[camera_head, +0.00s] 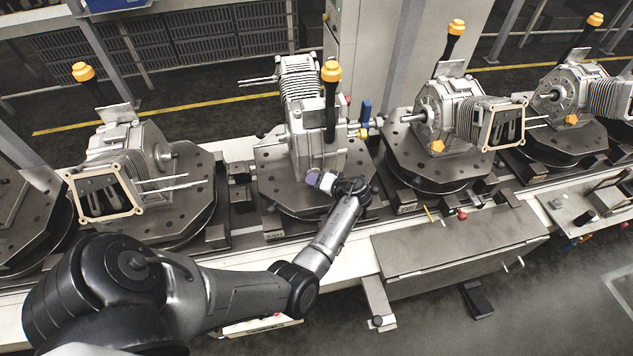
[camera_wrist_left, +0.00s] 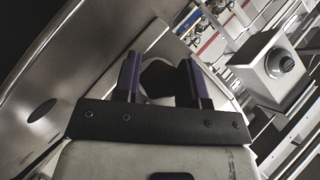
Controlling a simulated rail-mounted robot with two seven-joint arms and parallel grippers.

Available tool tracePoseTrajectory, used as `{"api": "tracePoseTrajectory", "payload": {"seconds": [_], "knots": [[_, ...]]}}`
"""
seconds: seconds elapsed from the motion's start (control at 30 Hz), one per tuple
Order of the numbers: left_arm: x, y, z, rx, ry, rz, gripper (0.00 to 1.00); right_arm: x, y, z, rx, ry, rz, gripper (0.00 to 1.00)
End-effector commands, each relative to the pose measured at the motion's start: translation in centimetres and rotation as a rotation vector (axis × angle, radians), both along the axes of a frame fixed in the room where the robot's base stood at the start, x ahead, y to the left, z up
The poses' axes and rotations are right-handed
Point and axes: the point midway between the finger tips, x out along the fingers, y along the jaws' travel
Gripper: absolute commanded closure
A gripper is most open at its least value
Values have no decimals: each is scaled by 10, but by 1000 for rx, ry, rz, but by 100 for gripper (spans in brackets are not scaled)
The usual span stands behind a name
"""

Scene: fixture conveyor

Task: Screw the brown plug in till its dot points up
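My left gripper (camera_head: 318,180) is at the lower front of the middle engine housing (camera_head: 308,140), with its purple fingers close to the metal. In the left wrist view the two fingers of my left gripper (camera_wrist_left: 160,80) stand apart. A dark, roundish shape (camera_wrist_left: 159,76) shows between them against pale metal. I cannot tell whether it is the brown plug or an opening, or whether the fingers touch it. No brown colour and no dot can be made out; in the head view the gripper covers this spot. My right gripper is not in view.
The housing stands on a dark fixture plate (camera_head: 273,185) on the conveyor. Similar housings stand at left (camera_head: 128,150) and right (camera_head: 455,110). A grey bench (camera_head: 460,240) is at front right.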

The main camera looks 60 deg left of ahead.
Motion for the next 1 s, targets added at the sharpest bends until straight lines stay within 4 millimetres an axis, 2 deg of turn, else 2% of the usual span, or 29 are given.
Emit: {"api": "tracePoseTrajectory", "payload": {"seconds": [0.03,0.23,0.57,0.73,1.0], "knots": [[-1,0,-1,-1,1,0,57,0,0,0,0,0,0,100],[0,0,0,1,1,0,38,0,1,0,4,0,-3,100],[2,-5,2,1,-1,0,38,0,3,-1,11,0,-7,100],[10,-25,11,0,-2,-1,38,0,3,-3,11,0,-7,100],[28,-70,34,0,-2,-1,38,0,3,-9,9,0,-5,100]]}}
